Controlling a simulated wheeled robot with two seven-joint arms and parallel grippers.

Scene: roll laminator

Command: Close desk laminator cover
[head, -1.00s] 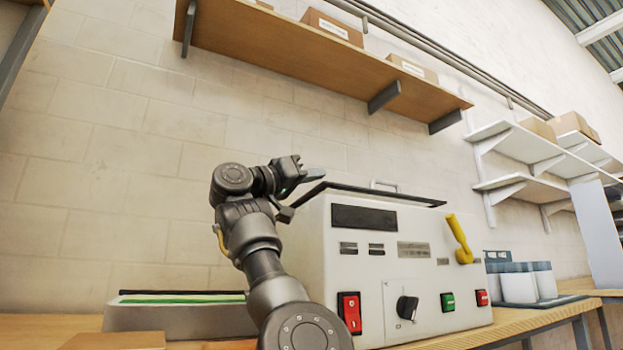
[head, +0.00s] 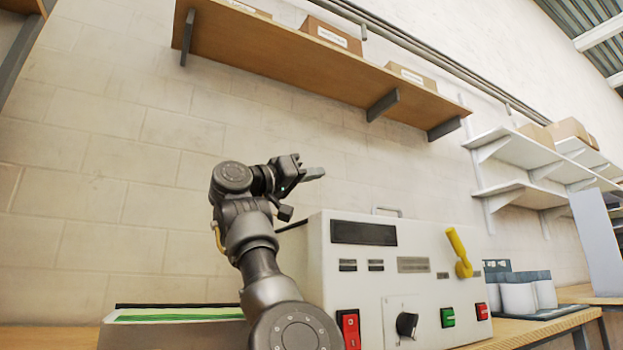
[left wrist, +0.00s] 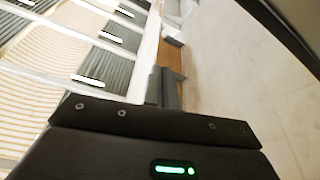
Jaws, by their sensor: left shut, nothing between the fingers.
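The white desk laminator (head: 400,265) stands on the bench with its control panel facing me. No dark cover edge shows above the front panel. A short dark bar (head: 291,227), perhaps the cover's side edge, shows at its upper left, partly hidden by my arm. The top surface is out of sight. My left gripper (head: 316,173) is shut and empty, above the laminator's top left, apart from it in the picture. In the left wrist view, the dark gripper body fills the bottom; the laminator cannot be made out there. My right gripper is not in view.
A yellow lever (head: 459,252) sticks up at the panel's right. A metal handle (head: 386,210) shows behind the top edge. A tray with a green strip (head: 180,315) lies left. White containers (head: 520,295) stand right. A wooden shelf (head: 300,70) hangs above.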

